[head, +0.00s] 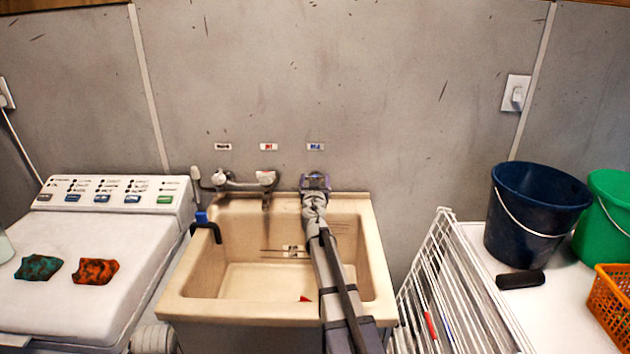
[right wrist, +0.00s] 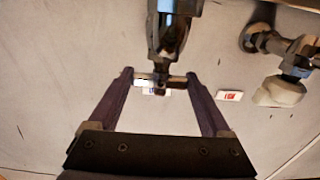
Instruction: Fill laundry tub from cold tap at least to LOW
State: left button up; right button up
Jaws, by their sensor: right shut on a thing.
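The beige laundry tub (head: 375,255) stands against the wall. Dark marks (head: 290,251) show on its inner back wall, too small to read. I see no clear water surface or stream in it. My right gripper (head: 315,182) is above the tub's back edge, under the blue label (head: 315,147), and hides the cold tap in the head view. In the right wrist view, its fingers (right wrist: 159,78) are shut on the cold tap's small crossbar handle, below the dark tap body with a blue band (right wrist: 170,28). The tap's opening cannot be told. My left gripper is out of view.
A second tap and spout (head: 265,180) sit left of my gripper under a red label (head: 268,147). A blue-topped black hook (head: 204,226) hangs on the tub's left rim. The washing machine (head: 60,300) is left; a white rack (head: 450,290) and blue bucket (head: 530,215) are right.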

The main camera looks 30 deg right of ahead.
jog(key=c, duration=0.3)
jog(key=shift+d, duration=0.1)
jog(key=n+y, duration=0.1)
jog(key=n+t+y, duration=0.1)
jog(key=y, duration=0.1)
jog(key=shift+s+d+t, duration=0.1)
jog(key=shift+d+t, duration=0.05)
jog(key=shift+t, duration=0.15)
jog(key=n+y, duration=0.1)
jog(key=y, duration=0.1)
jog(key=n+y, duration=0.2)
jog(key=n+t+y, duration=0.1)
jog(key=y, duration=0.2)
jog(key=shift+d+n, duration=0.25)
jog(key=shift+n, duration=0.15)
jog(key=n+y, duration=0.2)
jog(key=y, duration=0.1)
jog(key=n+g+y, duration=0.1)
jog(key=y, duration=0.2)
jog(key=shift+w+n, duration=0.2)
jog(key=shift+n, duration=0.2)
jog(key=shift+n+g+y, duration=0.7)
jog(key=shift+n+y, duration=0.1)
jog(key=shift+y, duration=0.3)
jog(key=shift+s, duration=0.1)
